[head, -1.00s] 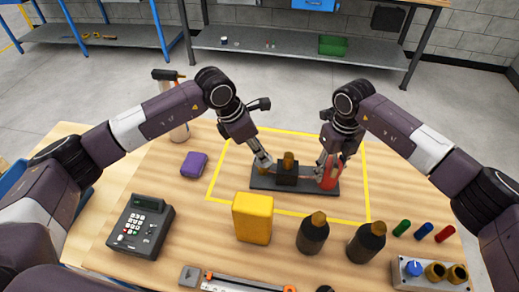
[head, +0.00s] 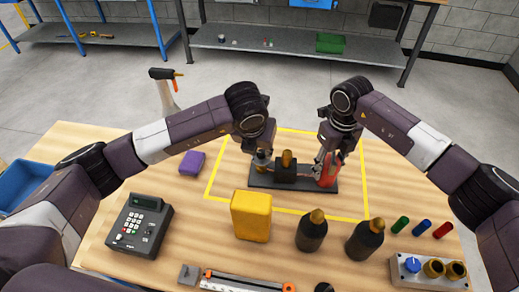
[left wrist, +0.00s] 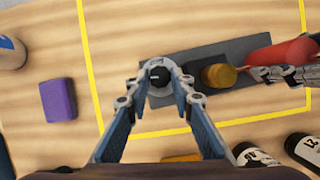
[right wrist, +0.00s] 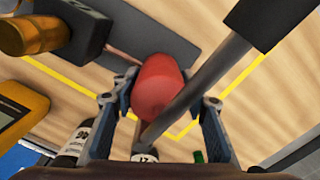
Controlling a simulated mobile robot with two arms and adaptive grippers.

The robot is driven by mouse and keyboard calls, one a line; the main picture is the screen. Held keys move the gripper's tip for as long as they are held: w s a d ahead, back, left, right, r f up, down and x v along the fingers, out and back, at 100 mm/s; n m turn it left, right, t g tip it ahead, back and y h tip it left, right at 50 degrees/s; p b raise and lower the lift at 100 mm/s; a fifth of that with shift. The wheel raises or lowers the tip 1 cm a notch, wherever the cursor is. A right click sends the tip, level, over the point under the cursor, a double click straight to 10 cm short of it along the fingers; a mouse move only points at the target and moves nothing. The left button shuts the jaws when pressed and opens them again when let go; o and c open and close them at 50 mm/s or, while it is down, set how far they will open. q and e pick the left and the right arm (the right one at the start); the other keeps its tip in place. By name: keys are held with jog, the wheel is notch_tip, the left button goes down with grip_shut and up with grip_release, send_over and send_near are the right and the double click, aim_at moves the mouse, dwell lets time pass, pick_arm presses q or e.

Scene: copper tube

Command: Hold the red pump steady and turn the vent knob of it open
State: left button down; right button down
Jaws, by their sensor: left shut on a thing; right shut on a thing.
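The pump assembly sits on a dark base plate (head: 262,181) inside the yellow outline, with a black block and brass cap (head: 287,160) at its middle. The pump's red body (head: 329,172) stands at the right end. My right gripper (head: 324,164) is shut on this red body, which shows between its fingers in the right wrist view (right wrist: 160,88). A dark round vent knob (left wrist: 158,77) with a pale mark is at the plate's left end. My left gripper (left wrist: 158,68) points down over it and is shut around it. In the head view my gripper mostly hides the knob.
A purple block (head: 192,163) lies to the left. A keypad device (head: 140,224) is at front left and a grey knob box (head: 428,271) at front right.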

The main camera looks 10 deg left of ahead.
pick_arm(q)
jog(key=shift+n+y, duration=0.4)
jog(key=shift+n, duration=0.7)
pick_arm(e)
jog(key=shift+w, duration=0.1)
pick_arm(q)
jog(key=c, duration=1.7)
grip_release()
jog(key=shift+r, duration=0.1)
jog(key=v, duration=1.1)
jog(key=shift+s+d+r, duration=0.1)
jog(key=shift+s+r, duration=0.1)
jog(key=shift+r, duration=0.15)
